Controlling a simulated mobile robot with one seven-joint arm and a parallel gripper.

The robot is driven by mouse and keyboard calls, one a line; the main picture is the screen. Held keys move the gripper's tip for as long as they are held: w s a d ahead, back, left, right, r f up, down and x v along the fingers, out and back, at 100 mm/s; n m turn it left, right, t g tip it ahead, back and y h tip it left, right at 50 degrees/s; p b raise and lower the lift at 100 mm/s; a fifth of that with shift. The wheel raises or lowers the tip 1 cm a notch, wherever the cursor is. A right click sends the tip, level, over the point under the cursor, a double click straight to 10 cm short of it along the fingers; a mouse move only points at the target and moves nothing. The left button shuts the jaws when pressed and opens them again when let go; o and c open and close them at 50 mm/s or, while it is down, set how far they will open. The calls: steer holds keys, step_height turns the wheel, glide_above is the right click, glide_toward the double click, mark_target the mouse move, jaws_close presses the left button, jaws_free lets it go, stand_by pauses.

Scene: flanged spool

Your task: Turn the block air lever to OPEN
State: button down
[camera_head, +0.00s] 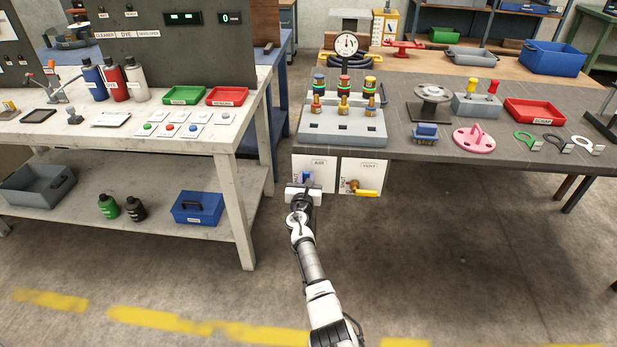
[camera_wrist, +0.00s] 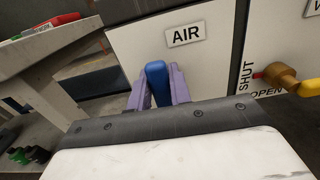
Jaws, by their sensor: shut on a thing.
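The blue block air lever (camera_wrist: 156,75) is on a white panel (camera_wrist: 205,62) marked AIR. In the wrist view the lever stands close to upright between the two purple fingers of my gripper (camera_wrist: 158,88), which is shut on it. In the head view my gripper (camera_head: 305,182) reaches the AIR panel below the table edge, and only a little blue of the lever shows. The SHUT and OPEN marks for the AIR lever are mostly hidden by my gripper and wrist.
To the right is the VENT panel (camera_head: 374,171) with a yellow-handled brass valve (camera_head: 362,190), close beside my gripper. Above is the grey bench (camera_head: 440,150) with a gauge block (camera_head: 342,132). A white table (camera_head: 232,135) stands to the left. The floor in front is clear.

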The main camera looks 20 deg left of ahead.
steer(key=shift+a+r, duration=0.1)
steer(key=shift+r, duration=0.05)
stand_by(0.4)
steer(key=c, duration=1.3)
jaws_free()
steer(key=p+v, duration=0.3)
steer(key=v, duration=1)
steer(key=shift+s, duration=0.4)
